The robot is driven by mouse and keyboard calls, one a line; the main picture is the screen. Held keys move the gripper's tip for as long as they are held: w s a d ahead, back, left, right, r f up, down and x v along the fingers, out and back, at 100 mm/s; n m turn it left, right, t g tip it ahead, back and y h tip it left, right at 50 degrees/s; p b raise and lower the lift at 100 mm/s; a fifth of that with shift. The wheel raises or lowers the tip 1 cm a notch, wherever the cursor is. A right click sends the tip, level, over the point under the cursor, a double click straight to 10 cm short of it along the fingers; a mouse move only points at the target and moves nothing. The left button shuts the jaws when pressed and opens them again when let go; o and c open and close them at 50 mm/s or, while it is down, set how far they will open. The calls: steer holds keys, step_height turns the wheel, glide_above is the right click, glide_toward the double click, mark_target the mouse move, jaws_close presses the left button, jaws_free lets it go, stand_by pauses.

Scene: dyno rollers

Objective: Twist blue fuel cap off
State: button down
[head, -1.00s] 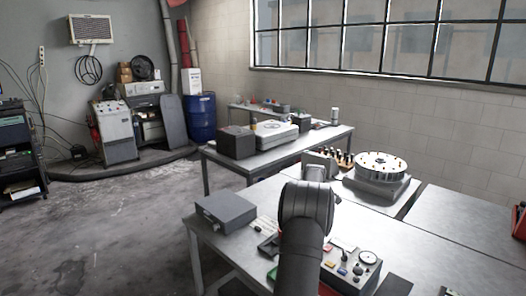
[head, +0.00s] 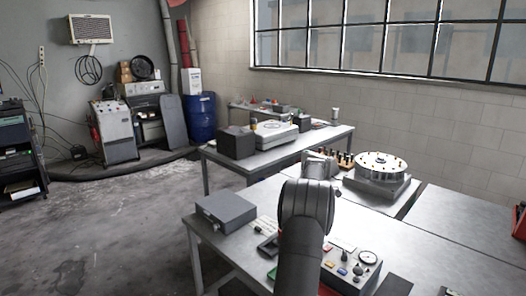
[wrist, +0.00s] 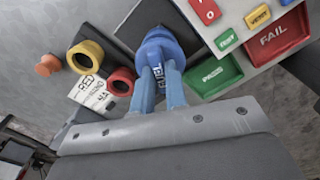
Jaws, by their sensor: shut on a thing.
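The blue fuel cap (wrist: 160,40) shows at the top middle of the wrist view. My gripper (wrist: 158,68) is shut on it, with its two bluish fingers reaching up to the cap's near side. Pale lettering shows between the fingers. What lies under the cap is hidden by the cap and the fingers, so I cannot tell if it is seated or free. In the head view my arm covers the gripper and the cap.
Close on the right are a green tray (wrist: 212,73) and a red FAIL tray (wrist: 276,34).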

steer(key=shift+r, duration=1.75)
steer(key=shift+r, duration=0.1)
